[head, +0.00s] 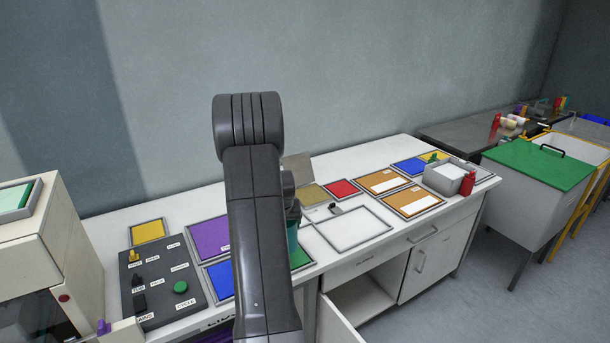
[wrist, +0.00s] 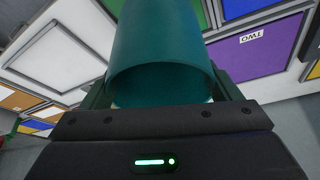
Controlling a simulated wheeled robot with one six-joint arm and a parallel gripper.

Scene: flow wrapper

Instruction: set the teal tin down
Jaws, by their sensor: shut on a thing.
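The teal tin (wrist: 165,40) fills the upper middle of the wrist view, with its round near end facing the camera. My gripper (wrist: 162,94) is shut on it, one dark finger on each side. In the head view a strip of the teal tin (head: 293,236) shows just right of my dark arm, over the counter near the green panel (head: 300,258). My arm hides most of the tin and the gripper there. I cannot tell whether the tin touches the surface below.
The white counter (head: 405,148) carries framed panels, among them purple (head: 209,238), red (head: 341,188) and a bare white one (head: 352,229). A dark control box (head: 158,290) stands left. A grey bin (head: 441,179) and a red bottle (head: 467,183) stand right. A cabinet door (head: 338,325) hangs open in front.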

